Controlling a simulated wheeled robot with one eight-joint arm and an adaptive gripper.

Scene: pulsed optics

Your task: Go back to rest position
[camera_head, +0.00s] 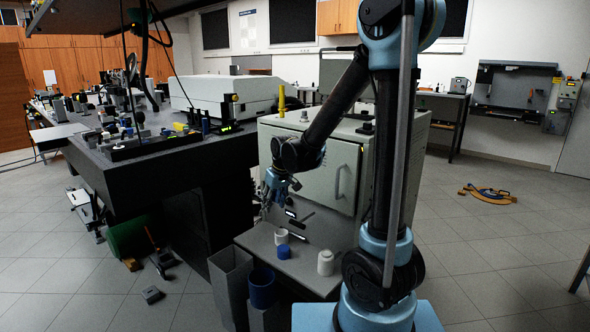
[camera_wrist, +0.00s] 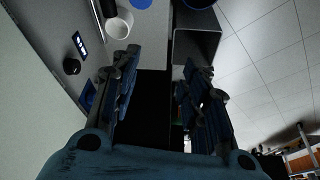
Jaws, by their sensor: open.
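My arm reaches from its blue base across the front of a grey cabinet (camera_head: 345,170). My gripper (camera_head: 264,212) hangs pointing down in front of the cabinet's left part, above a small grey shelf (camera_head: 300,275). In the wrist view, my gripper (camera_wrist: 160,75) has its two fingers well apart with nothing between them. A white cup (camera_head: 281,237) stands on the shelf below the gripper; it also shows beyond the left finger in the wrist view (camera_wrist: 119,25).
A blue cup (camera_head: 283,252) and a white bottle (camera_head: 325,263) share the shelf. A tall grey bin (camera_head: 231,285) and a blue container (camera_head: 262,290) stand left of it. A dark optics table (camera_head: 130,165) is at the left. The floor at the right is mostly clear.

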